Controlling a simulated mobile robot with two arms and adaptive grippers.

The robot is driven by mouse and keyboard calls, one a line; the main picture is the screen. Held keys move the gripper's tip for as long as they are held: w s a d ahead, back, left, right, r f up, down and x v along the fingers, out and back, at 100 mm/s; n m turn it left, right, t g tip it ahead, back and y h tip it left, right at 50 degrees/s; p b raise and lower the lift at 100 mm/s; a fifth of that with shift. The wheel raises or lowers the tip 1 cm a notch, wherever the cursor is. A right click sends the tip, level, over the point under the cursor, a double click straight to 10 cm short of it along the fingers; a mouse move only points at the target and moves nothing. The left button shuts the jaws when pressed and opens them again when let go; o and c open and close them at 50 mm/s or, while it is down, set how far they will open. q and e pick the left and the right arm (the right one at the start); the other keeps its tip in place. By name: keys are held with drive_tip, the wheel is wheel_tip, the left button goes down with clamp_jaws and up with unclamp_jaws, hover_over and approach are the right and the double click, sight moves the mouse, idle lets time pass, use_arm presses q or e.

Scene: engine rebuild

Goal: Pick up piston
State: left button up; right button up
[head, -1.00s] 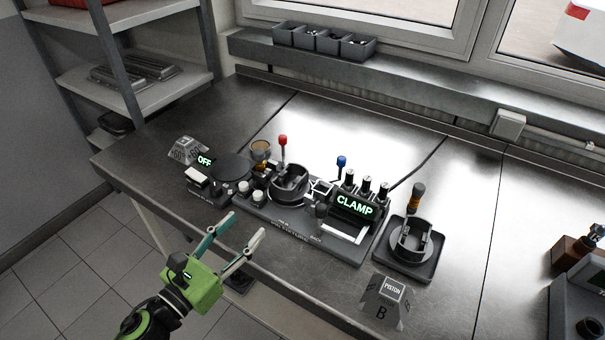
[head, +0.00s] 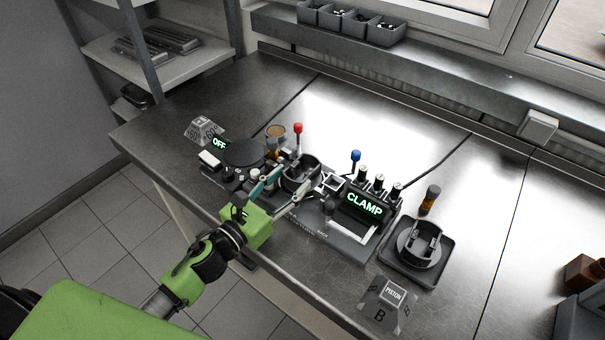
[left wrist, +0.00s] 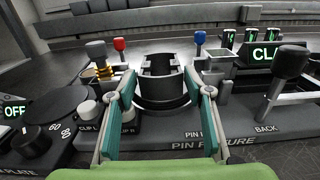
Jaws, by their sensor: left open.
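A dark, hollow cylindrical piston (head: 301,168) stands upright in the pin fixture (head: 318,238). It also shows in the left wrist view (left wrist: 163,85), between my left fingers. My left gripper (head: 290,181) is open and empty, its two fingers reaching toward the near sides of this piston. In the left wrist view the left gripper (left wrist: 160,76) has a finger on each side of it; I cannot tell if they touch. A second piston-like part (head: 422,240) sits in a black tray (head: 396,263) behind the sign reading PISTON B (head: 388,298). My right gripper does not show.
A red-knobbed lever (head: 298,130), a blue-knobbed lever (head: 355,157) and a lit CLAMP display (head: 364,205) stand around the fixture. A round dark plate (head: 245,153) with an OFF display lies to its left. The rear bench is clear.

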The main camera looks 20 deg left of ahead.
sight(312, 159)
use_arm(q)
drive_tip(key=shift+w+r, duration=0.1)
drive_tip(key=shift+w, duration=0.1)
drive_tip(key=shift+w+d+r+p, duration=0.2)
drive_tip(key=shift+w+p, duration=0.1)
drive_tip(key=shift+p, duration=0.15)
drive_tip(key=p+x, duration=0.1)
drive_tip(key=x, duration=0.2)
drive_tip(key=shift+w+d, duration=0.1)
drive_tip(key=shift+w, duration=0.2)
drive_tip(key=shift+w+d+f, duration=0.15)
drive_tip(key=shift+w, duration=0.2)
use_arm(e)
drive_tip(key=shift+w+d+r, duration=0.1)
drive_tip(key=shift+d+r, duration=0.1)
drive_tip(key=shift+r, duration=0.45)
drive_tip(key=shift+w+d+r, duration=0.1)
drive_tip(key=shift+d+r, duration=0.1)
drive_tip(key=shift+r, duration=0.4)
use_arm(q)
drive_tip(key=shift+s, duration=0.1)
drive_tip(key=c, duration=1.1)
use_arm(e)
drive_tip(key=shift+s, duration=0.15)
